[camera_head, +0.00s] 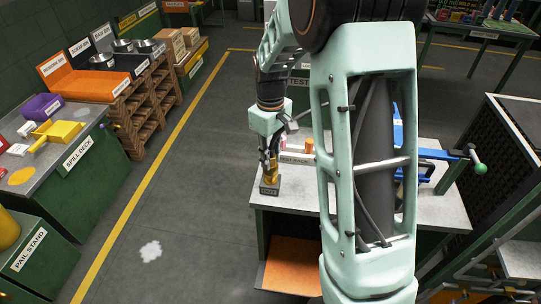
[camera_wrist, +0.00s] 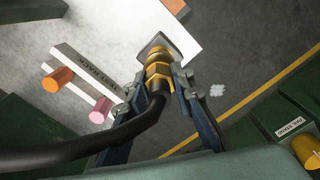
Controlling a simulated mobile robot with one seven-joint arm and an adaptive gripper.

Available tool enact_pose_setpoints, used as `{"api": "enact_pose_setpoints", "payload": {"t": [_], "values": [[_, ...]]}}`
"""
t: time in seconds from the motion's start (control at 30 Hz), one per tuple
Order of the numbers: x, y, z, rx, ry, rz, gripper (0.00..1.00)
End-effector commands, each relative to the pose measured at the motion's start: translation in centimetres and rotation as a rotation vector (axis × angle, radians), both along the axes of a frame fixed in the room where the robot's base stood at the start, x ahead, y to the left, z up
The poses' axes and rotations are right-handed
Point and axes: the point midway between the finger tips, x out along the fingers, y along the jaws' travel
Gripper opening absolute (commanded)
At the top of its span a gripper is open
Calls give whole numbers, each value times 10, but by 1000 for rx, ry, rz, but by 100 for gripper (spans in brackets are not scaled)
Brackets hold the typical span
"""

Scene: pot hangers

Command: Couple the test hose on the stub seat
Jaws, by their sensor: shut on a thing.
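My gripper (camera_head: 268,158) is shut on the brass end of the test hose, low over the left edge of the grey workbench. In the wrist view my gripper (camera_wrist: 159,82) has a finger on each side of the brass coupling (camera_wrist: 157,71), and the black hose (camera_wrist: 130,128) curves from it to the lower left. The stub seat (camera_head: 269,189) is a small dark labelled block directly below the coupling; its grey base (camera_wrist: 178,42) shows beyond the coupling in the wrist view. The brass looks upright and meets the block in the picture. I cannot tell whether it is fully seated.
A labelled rack (camera_wrist: 92,72) with an orange cylinder (camera_wrist: 58,80) and a pink cylinder (camera_wrist: 101,110) stands close by on the workbench (camera_head: 290,195). A blue clamp-like fixture (camera_head: 428,155) is farther right. Open floor (camera_head: 190,210) lies left of the bench.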

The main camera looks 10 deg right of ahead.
Motion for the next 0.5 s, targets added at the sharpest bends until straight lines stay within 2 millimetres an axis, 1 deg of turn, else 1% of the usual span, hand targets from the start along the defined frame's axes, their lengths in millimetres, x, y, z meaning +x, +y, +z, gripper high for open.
{"api": "enact_pose_setpoints", "payload": {"t": [0.5], "values": [[0,0,-14,0,0,0,0]]}}
